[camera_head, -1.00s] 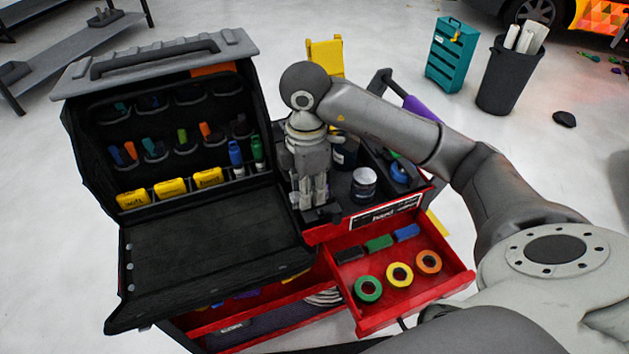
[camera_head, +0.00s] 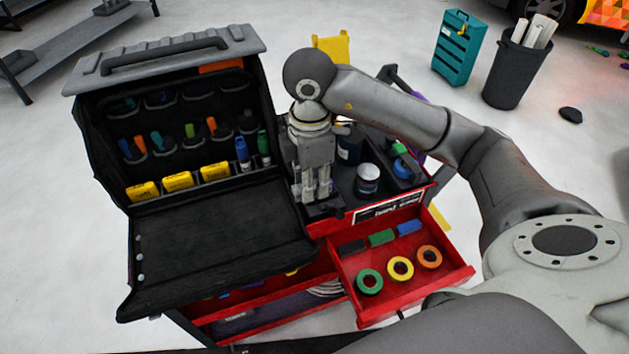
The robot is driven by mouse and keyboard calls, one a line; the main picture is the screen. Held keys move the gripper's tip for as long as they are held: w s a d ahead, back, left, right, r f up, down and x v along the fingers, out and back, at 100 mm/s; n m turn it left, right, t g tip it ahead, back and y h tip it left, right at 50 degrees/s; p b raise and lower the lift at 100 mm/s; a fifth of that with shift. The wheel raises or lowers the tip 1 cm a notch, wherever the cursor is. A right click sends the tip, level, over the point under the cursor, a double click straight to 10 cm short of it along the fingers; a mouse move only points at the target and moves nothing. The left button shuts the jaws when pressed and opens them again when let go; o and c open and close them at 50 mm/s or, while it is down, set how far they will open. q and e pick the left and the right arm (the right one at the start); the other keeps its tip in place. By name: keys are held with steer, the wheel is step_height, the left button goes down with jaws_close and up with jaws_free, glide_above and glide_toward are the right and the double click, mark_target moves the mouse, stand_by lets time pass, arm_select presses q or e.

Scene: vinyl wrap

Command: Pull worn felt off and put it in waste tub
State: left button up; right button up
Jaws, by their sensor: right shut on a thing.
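My right gripper (camera_head: 318,196) points down over the dark top tray of the red tool cart, to the right of the open tool bag. It is shut on a small dark piece (camera_head: 324,210) low at its fingertips. That piece is too dark and small to tell whether it is the worn felt or the tool carrying it. A dark round container (camera_head: 349,150) and a white-and-dark round tub (camera_head: 368,178) stand just right of the gripper. I cannot tell which container is the waste tub. My left gripper is not in view.
The open black bag (camera_head: 220,245) holds tools and yellow packs. A red drawer (camera_head: 455,277) is pulled out, with tape rolls and coloured blocks inside. A dark bin (camera_head: 510,75) with white rolls and a teal case (camera_head: 457,48) stand on the open floor behind.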

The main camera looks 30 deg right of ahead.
steer(key=shift+r+p, duration=1.05)
steer(key=shift+r, duration=0.25)
